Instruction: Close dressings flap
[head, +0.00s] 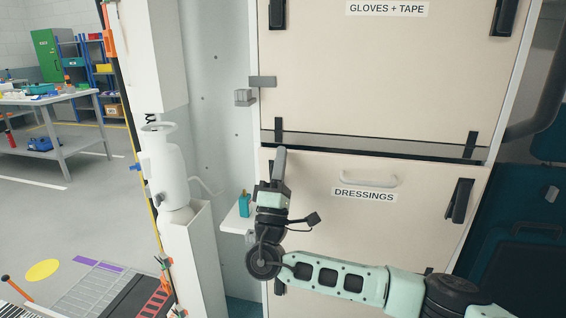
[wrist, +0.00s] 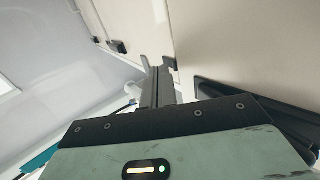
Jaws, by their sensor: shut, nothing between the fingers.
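The dressings flap (head: 400,225) is a cream panel low on the cabinet front in the head view, with a pale handle (head: 369,179) above its DRESSINGS label. A dark gap shows along its top edge, under the gloves and tape panel. I cannot tell how far it stands open. My gripper (head: 280,162) is upright in front of the flap's upper left corner, left of the handle, with its fingers together and empty. I cannot tell whether it touches the flap. In the wrist view the shut fingers (wrist: 157,88) point along a cream panel.
The gloves and tape panel (head: 380,75) is above. A grey latch block (head: 243,97) sticks out at the cabinet's left edge. A small shelf with a teal bottle (head: 244,204) and a white cylinder-like device (head: 163,170) stand to the left. Open floor lies farther left, before a workbench (head: 60,100).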

